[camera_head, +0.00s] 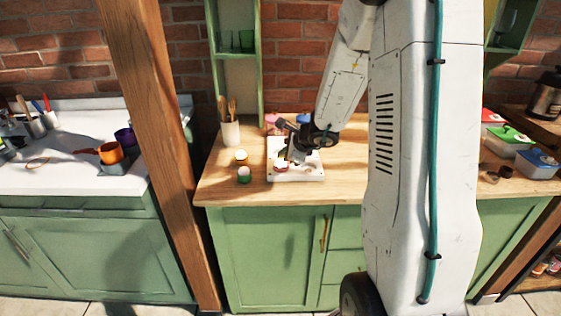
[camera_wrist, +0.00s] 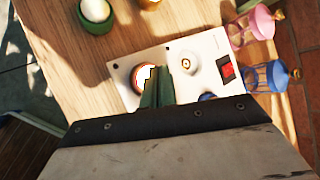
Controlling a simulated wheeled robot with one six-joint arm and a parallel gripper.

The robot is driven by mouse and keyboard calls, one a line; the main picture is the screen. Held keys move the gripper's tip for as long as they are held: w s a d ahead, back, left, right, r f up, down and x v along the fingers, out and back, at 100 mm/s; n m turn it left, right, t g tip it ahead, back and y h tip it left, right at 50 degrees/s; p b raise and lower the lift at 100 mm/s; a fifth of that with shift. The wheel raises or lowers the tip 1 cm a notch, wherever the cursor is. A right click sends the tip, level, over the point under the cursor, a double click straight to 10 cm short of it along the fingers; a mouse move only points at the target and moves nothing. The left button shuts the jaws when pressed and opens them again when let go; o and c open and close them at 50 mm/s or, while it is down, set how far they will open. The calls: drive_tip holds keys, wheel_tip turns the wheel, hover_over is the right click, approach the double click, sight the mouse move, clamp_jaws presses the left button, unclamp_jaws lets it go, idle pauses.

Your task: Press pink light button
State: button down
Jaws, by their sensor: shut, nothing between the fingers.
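A white panel (camera_head: 297,174) lies on the wooden counter below my gripper (camera_head: 291,157). It also shows in the wrist view (camera_wrist: 206,47). A round button with a reddish-pink rim and a white top with a dark zigzag mark (camera_wrist: 143,76) sits at its left part. My gripper (camera_wrist: 159,70) is shut and empty, its green fingers close beside and partly over this button. I cannot tell whether they touch it. A cream round button (camera_wrist: 186,64) and a red square switch (camera_wrist: 227,71) sit to the right. A blue part (camera_wrist: 207,97) is mostly hidden behind my gripper.
Two egg cups, one green (camera_head: 244,177) and one orange (camera_head: 241,159), stand left of the panel. A pink hourglass (camera_wrist: 254,22) and a blue hourglass (camera_wrist: 272,76) stand close beyond it. A utensil holder (camera_head: 230,133) and a wooden post (camera_head: 160,140) are further left.

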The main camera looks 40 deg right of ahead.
drive_tip(key=shift+r, duration=3)
